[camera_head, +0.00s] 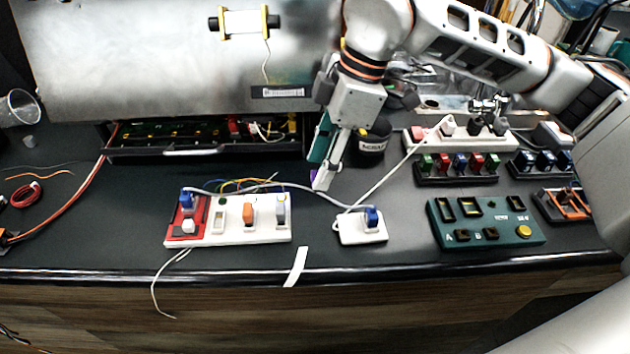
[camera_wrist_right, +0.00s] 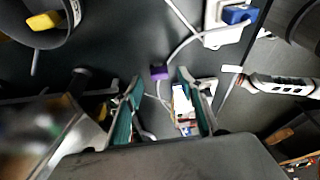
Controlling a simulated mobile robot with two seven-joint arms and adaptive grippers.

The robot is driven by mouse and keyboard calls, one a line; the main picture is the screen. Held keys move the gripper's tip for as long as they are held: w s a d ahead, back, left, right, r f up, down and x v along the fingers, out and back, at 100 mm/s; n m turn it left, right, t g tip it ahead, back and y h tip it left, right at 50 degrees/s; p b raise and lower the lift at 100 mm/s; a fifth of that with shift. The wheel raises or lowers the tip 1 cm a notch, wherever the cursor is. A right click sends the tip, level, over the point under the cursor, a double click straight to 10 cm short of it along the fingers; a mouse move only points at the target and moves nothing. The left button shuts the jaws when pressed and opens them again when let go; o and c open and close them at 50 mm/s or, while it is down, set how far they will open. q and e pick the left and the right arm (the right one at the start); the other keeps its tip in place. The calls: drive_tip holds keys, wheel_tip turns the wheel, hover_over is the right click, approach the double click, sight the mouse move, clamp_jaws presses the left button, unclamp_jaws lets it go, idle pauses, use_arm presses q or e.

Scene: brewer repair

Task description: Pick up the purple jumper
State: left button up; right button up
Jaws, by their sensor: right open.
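The purple jumper (camera_wrist_right: 158,72) is a small purple block on the dark worktop in the right wrist view, just ahead of the gripper and between the lines of its fingertips. In the head view only a small purple patch of it (camera_head: 313,175) shows beside the fingers; the rest is hidden. My right gripper (camera_head: 318,172) points down at the worktop, with its teal-lined fingers spread. It also shows in the wrist view (camera_wrist_right: 160,77), open and with nothing held. I cannot tell its exact height above the jumper. My left gripper is not in view.
A white-and-red module board (camera_head: 228,236) lies left of the gripper. A small white block with a blue plug (camera_head: 362,229) lies to the right, trailing a white cable. A dark cup (camera_head: 374,142) stands close behind. A green panel (camera_head: 488,229) is farther right.

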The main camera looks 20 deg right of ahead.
drive_tip(key=shift+x, duration=1.05)
drive_tip(key=c, duration=0.9)
drive_tip(key=shift+r, duration=0.15)
